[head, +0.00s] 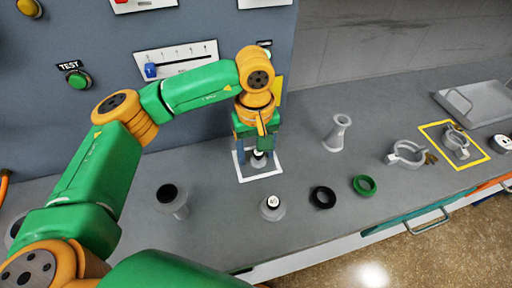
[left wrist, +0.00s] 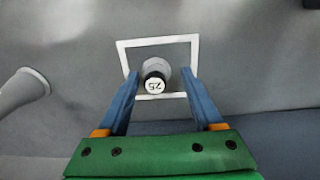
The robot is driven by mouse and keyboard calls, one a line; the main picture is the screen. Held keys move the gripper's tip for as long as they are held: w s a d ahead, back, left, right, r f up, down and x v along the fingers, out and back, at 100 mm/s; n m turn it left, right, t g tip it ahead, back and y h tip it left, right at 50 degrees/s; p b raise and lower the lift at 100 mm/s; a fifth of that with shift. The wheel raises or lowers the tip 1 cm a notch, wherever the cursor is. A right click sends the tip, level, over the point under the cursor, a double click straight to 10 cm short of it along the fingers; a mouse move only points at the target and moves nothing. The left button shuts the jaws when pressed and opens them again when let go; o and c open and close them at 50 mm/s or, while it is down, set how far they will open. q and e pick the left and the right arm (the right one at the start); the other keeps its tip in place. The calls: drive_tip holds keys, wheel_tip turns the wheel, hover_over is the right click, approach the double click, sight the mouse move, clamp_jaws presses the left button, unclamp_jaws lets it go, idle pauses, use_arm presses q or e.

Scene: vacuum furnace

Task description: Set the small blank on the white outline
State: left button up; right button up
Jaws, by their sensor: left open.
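The small blank (head: 258,160), a grey round piece with a black neck and a white top marked 25, stands upright inside the white outline (head: 241,178) on the grey bench. In the left wrist view the blank (left wrist: 156,70) is within the outline (left wrist: 121,57), its top covering part of the near edge. My left gripper (head: 258,152) points down over the outline. Its blue fingers are open on both sides of the blank, with visible gaps, as the left wrist view shows (left wrist: 160,78). My right gripper is not in view.
A blank marked 40 (head: 272,208) and a black-topped grey piece (head: 172,201) stand nearby. The control panel (head: 100,35) rises behind.

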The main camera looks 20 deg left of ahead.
sight(255, 153)
use_arm(q)
wheel_tip(255, 153, up, 12)
drive_tip(key=shift+r, duration=0.15)
drive_tip(key=shift+s, duration=0.1)
idle(0.4)
